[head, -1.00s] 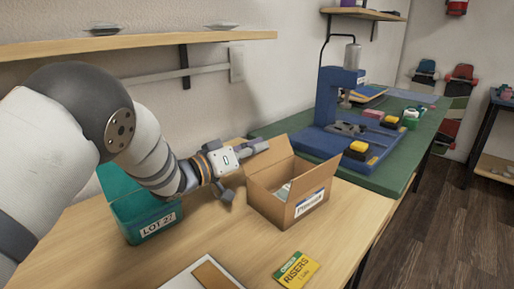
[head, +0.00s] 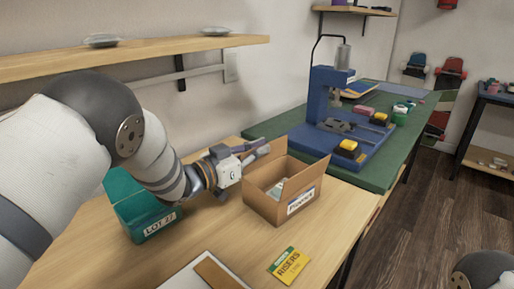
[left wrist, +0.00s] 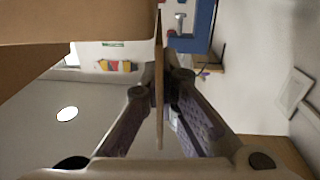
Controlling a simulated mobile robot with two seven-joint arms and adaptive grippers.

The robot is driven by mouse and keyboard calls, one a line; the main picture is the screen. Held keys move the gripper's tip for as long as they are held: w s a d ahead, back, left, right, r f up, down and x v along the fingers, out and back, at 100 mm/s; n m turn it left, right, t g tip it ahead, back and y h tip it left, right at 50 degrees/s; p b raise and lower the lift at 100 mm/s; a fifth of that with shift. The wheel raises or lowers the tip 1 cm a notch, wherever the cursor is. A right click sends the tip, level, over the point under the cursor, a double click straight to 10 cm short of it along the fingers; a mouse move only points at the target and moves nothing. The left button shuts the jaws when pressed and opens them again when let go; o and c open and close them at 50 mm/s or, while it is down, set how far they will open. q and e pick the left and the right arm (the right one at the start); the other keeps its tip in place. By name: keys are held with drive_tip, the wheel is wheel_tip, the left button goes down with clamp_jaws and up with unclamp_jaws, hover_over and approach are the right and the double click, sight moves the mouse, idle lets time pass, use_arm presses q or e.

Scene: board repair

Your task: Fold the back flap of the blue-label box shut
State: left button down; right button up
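The blue-label box (head: 262,203) is an open brown cardboard box on the wooden table in the head view. Its white and blue label (head: 301,201) is on the near right side. Its back flap (head: 270,151) stands up at the back left, partly hidden by my left gripper (head: 262,147). In the left wrist view the flap (left wrist: 159,95) is a thin edge-on panel between the fingers of my left gripper (left wrist: 160,85). The fingers look apart, one on each side of it; contact is unclear. My right gripper is not in view.
A teal bin (head: 150,225) marked LOT 27 stands left of the box under my left arm. A yellow-green RISERS card (head: 288,265) and a white sheet (head: 205,272) lie in front. A blue press (head: 328,100) stands on the green bench (head: 405,130) behind right.

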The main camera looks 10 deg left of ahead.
use_arm(q)
drive_tip(key=c, duration=2.3)
unclamp_jaws()
drive_tip(key=o, duration=0.4)
drive_tip(key=v, duration=1.2)
